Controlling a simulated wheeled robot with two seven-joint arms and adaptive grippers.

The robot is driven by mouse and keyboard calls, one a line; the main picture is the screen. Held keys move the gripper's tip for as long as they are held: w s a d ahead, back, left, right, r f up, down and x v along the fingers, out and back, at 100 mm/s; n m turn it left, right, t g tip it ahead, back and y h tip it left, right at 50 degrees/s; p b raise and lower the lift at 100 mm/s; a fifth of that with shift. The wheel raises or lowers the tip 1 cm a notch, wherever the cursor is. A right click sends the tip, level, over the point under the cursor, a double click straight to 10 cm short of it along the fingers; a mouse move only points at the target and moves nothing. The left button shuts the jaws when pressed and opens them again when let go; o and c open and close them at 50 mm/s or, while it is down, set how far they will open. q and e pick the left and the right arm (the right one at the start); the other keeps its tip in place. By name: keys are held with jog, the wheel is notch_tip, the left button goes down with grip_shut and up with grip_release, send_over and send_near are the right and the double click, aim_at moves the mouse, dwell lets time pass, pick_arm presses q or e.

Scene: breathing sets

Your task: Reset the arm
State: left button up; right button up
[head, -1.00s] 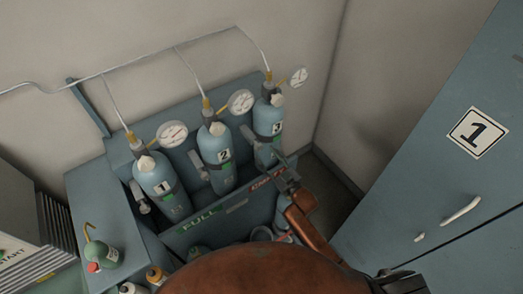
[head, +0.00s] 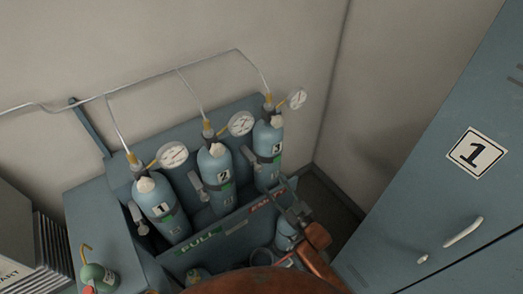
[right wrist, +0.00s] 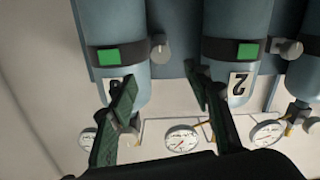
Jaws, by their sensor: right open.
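My right gripper (head: 293,211) is at the end of a copper-coloured arm at the lower right of the head view, in front of the rack near cylinder 3. In the right wrist view, its two green-black fingers (right wrist: 162,88) are apart with nothing between them. Three blue gas cylinders stand in the rack: cylinder 1 (head: 167,222), cylinder 2 (head: 215,189) and cylinder 3 (head: 267,158). The right wrist view is upside down, with cylinder 2 (right wrist: 235,75) behind the right finger. My left gripper is in neither current view.
The blue rack's front panel (head: 225,236) carries a green FULL label. Round gauges (head: 173,155) and thin pipes are above the cylinders. A small green bottle (head: 97,275) stands at lower left. A blue locker (head: 420,210) marked 1 is on the right. Floor shows between rack and locker.

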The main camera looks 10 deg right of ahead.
jog(key=s+d+f+m+g+h+b, duration=0.1)
jog(key=s+d+f+g+h, duration=0.15)
jog(key=f, duration=0.85)
jog(key=s+d+f+m+g+h+b, duration=0.15)
jog(key=d+f, duration=0.25)
jog(key=f, duration=0.6)
jog(key=s+d+f+g+h+b, duration=0.1)
jog(key=s+d+f+g, duration=0.15)
jog(key=s+f, duration=0.6)
jog(key=s+d+f+g+b, duration=0.1)
jog(key=s+d+f, duration=0.25)
jog(key=f, duration=0.95)
jog(key=s+d+f+m+g+b, duration=0.1)
jog(key=s+f+g, duration=0.1)
jog(key=s+f, duration=0.5)
jog(key=s+f+m+g+h+b, duration=0.1)
jog(key=s+f+g, duration=0.2)
jog(key=s, duration=1.5)
jog(key=s+d+f+m+g+h+b, duration=0.1)
jog(key=s+f+g, duration=0.2)
jog(key=s+f, duration=0.8)
jog(key=shift+s+d+f+b, duration=0.25)
jog(key=shift+s+d+b, duration=0.1)
jog(key=shift+s, duration=0.85)
